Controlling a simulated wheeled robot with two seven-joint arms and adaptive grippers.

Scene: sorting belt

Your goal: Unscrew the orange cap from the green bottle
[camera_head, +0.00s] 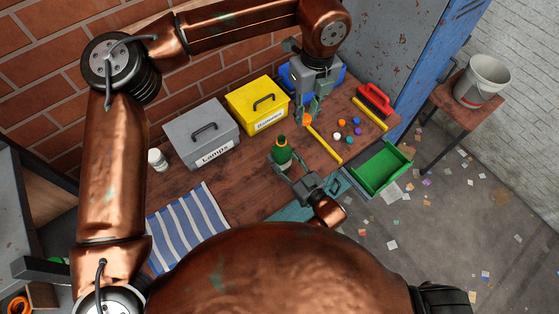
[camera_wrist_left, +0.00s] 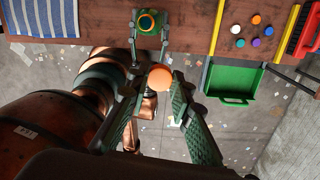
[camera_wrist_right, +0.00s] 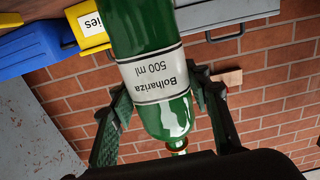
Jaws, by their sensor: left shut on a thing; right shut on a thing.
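The green bottle (camera_head: 281,156) stands about upright in the head view, its open neck ringed in orange. My right gripper (camera_head: 288,165) is shut around its body; the right wrist view shows the white label and green glass (camera_wrist_right: 165,112) between the fingers. The orange cap (camera_head: 307,118) is off the bottle, up and to the right of it. My left gripper (camera_head: 309,112) is shut on the cap, which also shows at the fingertips in the left wrist view (camera_wrist_left: 159,77). The head view does not clearly show whether the bottle's base touches the table.
Grey "Lamps" (camera_head: 205,137), yellow "Batteries" (camera_head: 257,103) and blue (camera_head: 338,76) boxes line the wall. Several coloured caps (camera_head: 342,124) lie between yellow strips. A green tray (camera_head: 380,168) is at the right edge, a red brush (camera_head: 374,97) behind. A striped cloth (camera_head: 188,225) lies left.

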